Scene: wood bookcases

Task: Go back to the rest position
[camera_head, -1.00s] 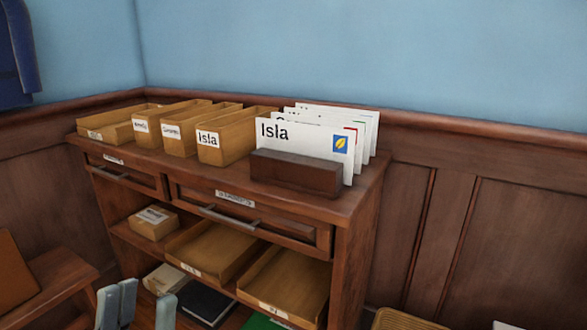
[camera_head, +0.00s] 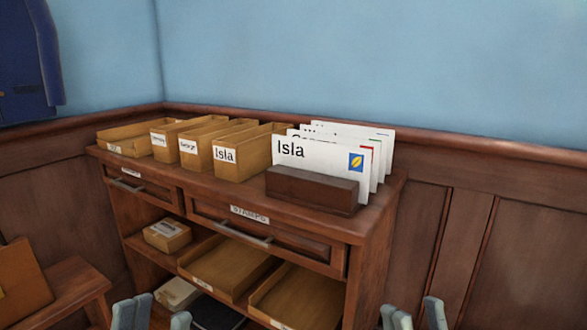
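My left gripper (camera_head: 155,313) is at the bottom edge, left of centre, in front of the wooden cabinet (camera_head: 372,262). Its two grey fingers are apart with nothing between them. My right gripper (camera_head: 413,315) is at the bottom edge, right of the cabinet, its fingers also apart and empty. On the cabinet top, several white envelopes stand upright in a dark wooden holder (camera_head: 312,190). The front envelope (camera_head: 322,162) reads "Isla" and has a blue stamp with a yellow leaf. Both grippers are well below the cabinet top and apart from the envelopes.
Several open wooden boxes stand left of the envelopes, one labelled "Isla" (camera_head: 240,160). Two shut drawers, one labelled "STAMPS" (camera_head: 250,214), and shelves with trays (camera_head: 228,268) are below. A wooden bench or chair (camera_head: 68,288) is at lower left, and a blue garment (camera_head: 28,60) hangs above.

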